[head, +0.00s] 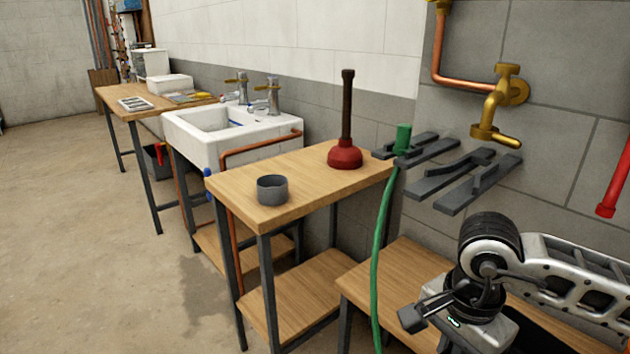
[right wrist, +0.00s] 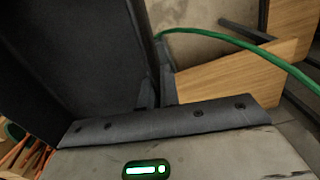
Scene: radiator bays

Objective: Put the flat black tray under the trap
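The flat black tray (right wrist: 75,60) fills the left of the right wrist view as a large dark slab. My right gripper (right wrist: 158,90) seems closed on its edge, with one dark finger on each side of the rim. In the head view my right gripper (head: 424,328) is at the lower right, above the low bench. A dark patch under my arm there may be part of the tray; most of it is hidden. The white sink (head: 245,150) stands left of centre. I cannot make out the trap beneath it. My left gripper is not in view.
A wooden bench (head: 300,180) holds a grey cup (head: 272,190) and a red plunger (head: 345,154). A green hose (head: 380,260) hangs beside it, near my right gripper. A copper pipe (head: 232,240) runs down beside the sink. The floor (head: 90,260) at left is clear.

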